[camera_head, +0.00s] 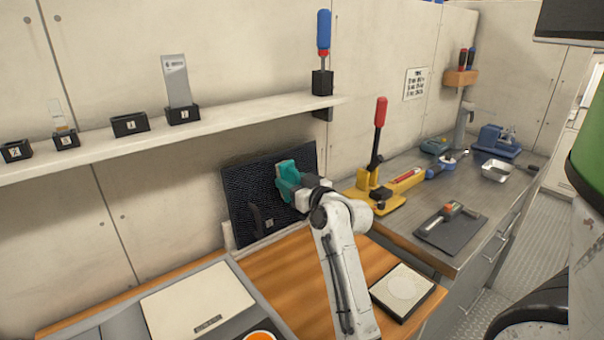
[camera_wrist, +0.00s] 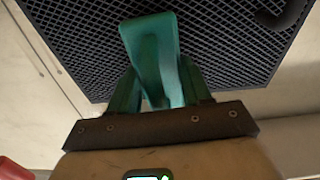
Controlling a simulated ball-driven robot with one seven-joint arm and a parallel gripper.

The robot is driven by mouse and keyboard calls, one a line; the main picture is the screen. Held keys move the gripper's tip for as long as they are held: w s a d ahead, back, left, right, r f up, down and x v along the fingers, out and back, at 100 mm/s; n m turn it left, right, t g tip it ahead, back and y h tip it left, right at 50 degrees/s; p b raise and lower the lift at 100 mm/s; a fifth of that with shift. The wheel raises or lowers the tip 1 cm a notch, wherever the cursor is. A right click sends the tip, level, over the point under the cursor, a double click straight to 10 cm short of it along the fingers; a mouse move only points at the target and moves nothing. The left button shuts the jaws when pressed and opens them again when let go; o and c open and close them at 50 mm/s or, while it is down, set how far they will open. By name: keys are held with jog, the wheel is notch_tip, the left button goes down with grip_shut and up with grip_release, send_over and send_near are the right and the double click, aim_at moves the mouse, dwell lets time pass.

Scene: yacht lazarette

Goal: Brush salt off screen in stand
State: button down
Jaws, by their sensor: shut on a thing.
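The screen (camera_head: 245,195) is a dark mesh panel. It stands tilted against the wall at the back of the wooden worktop, in a pale stand (camera_head: 229,237) whose edge shows at its lower left. My gripper (camera_head: 291,178) is in front of its upper part. In the wrist view, my gripper (camera_wrist: 160,90) has teal fingers shut on a lighter teal piece, which I take for the brush (camera_wrist: 150,45). The mesh (camera_wrist: 85,40) fills the view behind it. Bristles are not visible, and I cannot tell whether the brush touches the mesh. No salt can be made out.
A shelf (camera_head: 230,118) with small labelled holders runs above. A yellow tool with a red lever (camera_head: 380,130) stands right of the screen on the metal bench (camera_head: 405,218). A square pad (camera_head: 403,292) and a pale flat box (camera_head: 198,300) lie at the front. Bare wood lies between them.

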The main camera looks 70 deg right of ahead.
aim_at(298, 164)
jog(key=shift+w+a+r+p, duration=0.25)
jog(key=shift+w+a+p, duration=0.4)
jog(key=shift+w+a, duration=0.35)
jog(key=shift+d+r, duration=0.1)
jog(key=shift+r, duration=0.2)
jog(key=shift+y, duration=0.3)
jog(key=shift+s+d+r+b, duration=0.1)
jog(key=shift+s+d+b, duration=0.6)
jog(key=shift+d+b, duration=0.4)
jog(key=shift+s+d+r+b, duration=0.1)
jog(key=shift+s+d+b, duration=0.65)
jog(key=shift+d, duration=0.6)
jog(key=shift+s+d+b, duration=0.65)
jog(key=shift+d+b, duration=0.3)
jog(key=shift+d, duration=0.3)
jog(key=shift+w+n, duration=0.1)
jog(key=shift+n, duration=0.2)
